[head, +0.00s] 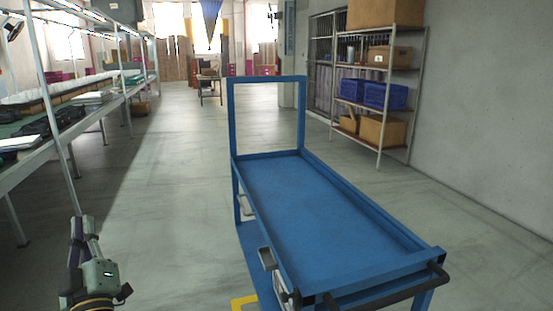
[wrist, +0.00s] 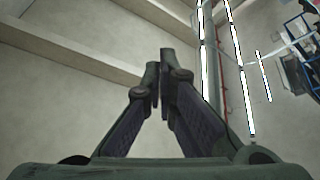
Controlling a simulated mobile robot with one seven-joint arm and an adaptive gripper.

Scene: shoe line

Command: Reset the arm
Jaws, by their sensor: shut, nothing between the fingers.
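My gripper (wrist: 160,84) points up toward the ceiling in the wrist view, with its two fingers drawn together and nothing between them. In the head view my gripper (head: 82,222) shows at the lower left, held upright and clear of other things. It stands to the left of the blue cart and to the right of the workbench, over open floor.
A blue cart (head: 300,205) with an empty top stands close in front, slightly right. A long workbench (head: 60,118) with items runs along the left. A shelf (head: 372,70) with boxes and blue crates (head: 385,95) stands at the back right. Grey floor (head: 165,180) is clear between bench and cart.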

